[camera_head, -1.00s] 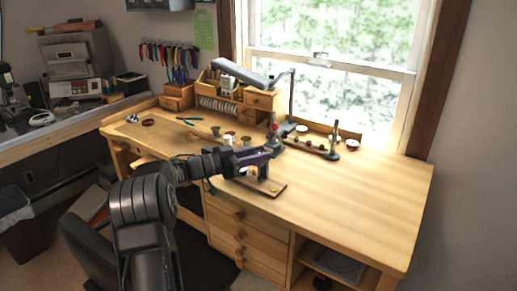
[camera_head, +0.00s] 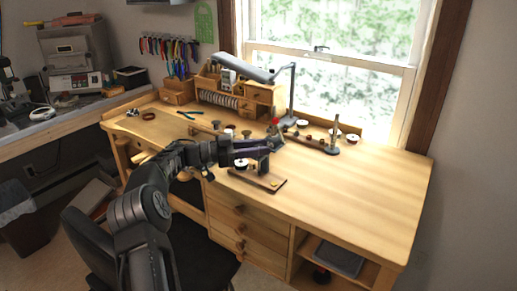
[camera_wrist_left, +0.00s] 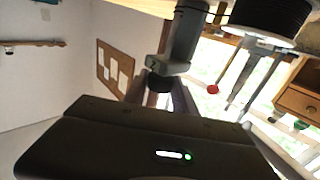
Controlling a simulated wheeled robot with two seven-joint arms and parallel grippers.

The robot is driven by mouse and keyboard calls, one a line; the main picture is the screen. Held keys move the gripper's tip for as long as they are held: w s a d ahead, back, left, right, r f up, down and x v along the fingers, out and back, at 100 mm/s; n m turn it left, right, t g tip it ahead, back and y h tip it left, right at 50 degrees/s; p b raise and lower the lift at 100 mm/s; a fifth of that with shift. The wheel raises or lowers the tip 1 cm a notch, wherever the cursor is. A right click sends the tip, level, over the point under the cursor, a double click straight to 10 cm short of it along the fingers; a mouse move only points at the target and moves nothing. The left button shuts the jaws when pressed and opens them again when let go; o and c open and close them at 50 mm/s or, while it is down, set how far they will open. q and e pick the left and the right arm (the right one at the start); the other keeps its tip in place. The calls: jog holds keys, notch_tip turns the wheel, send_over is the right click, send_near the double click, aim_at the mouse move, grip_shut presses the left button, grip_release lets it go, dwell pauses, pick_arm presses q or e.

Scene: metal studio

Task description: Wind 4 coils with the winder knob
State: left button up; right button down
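The winder (camera_head: 263,165) stands on a small dark-edged wooden board (camera_head: 270,184) near the front of the workbench. In the left wrist view its grey shaft (camera_wrist_left: 187,38), a grey-green crank block (camera_wrist_left: 153,66) and a round black winder knob (camera_wrist_left: 160,83) show close up. My left gripper (camera_head: 268,147) reaches the winder from the left. In the wrist view its two fingers (camera_wrist_left: 162,97) lie on either side of the knob and appear closed on it. A dark spool (camera_wrist_left: 270,18) is at the top there. Coils cannot be made out. My right gripper is not in view.
A lamp (camera_head: 291,95) and a wooden organizer (camera_head: 240,97) stand behind the winder. A red-topped tool (camera_head: 275,123) and a rack with a post (camera_head: 333,143) are close to the gripper. The right of the workbench (camera_head: 370,190) is clear.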

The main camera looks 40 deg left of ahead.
pick_arm(q)
jog(key=o, duration=0.4)
jog(key=shift+f, duration=0.1)
jog(key=shift+v, duration=3.9)
